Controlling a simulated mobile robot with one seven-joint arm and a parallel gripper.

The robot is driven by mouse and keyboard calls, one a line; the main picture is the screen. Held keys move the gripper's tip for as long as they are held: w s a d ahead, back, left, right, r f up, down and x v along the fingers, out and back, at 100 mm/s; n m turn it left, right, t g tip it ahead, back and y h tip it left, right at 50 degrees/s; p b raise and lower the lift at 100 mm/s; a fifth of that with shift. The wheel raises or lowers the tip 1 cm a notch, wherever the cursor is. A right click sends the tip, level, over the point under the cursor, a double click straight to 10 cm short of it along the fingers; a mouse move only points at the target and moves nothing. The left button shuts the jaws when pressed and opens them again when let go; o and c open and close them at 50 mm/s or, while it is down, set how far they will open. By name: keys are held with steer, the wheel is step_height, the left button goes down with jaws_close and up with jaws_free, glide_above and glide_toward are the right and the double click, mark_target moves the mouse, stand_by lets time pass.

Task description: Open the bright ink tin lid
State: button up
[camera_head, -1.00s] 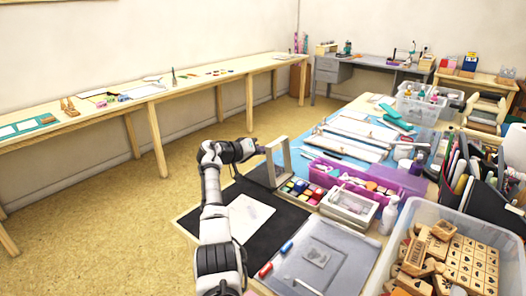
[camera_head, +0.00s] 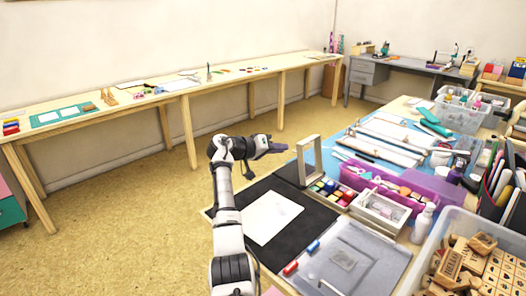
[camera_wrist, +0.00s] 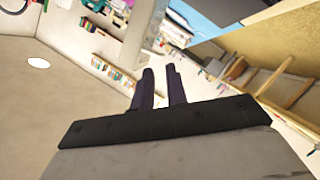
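I cannot tell for sure which object is the bright ink tin. Small coloured ink pads (camera_head: 335,190), with red, green, yellow and dark squares, sit together in a tray on the worktable in the head view. No lid on them can be made out. My gripper (camera_head: 280,148) is in the air at the table's far left edge, left of a pale upright frame (camera_head: 318,157) and apart from the ink pads. In the wrist view my gripper (camera_wrist: 161,80) shows two dark fingers with a narrow gap and nothing between them.
A white sheet (camera_head: 272,218) lies on a black mat. A grey board (camera_head: 350,265) with red and blue pieces along its edge is in front. A purple caddy (camera_head: 410,190), a spray bottle (camera_head: 422,223) and a bin of wooden stamps (camera_head: 480,258) crowd the right. Floor is clear at left.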

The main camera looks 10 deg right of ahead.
steer(key=v, duration=0.6)
steer(key=shift+s+a+b, duration=0.15)
steer(key=shift+a+b, duration=0.2)
steer(key=shift+b, duration=0.05)
steer(key=shift+r, duration=0.1)
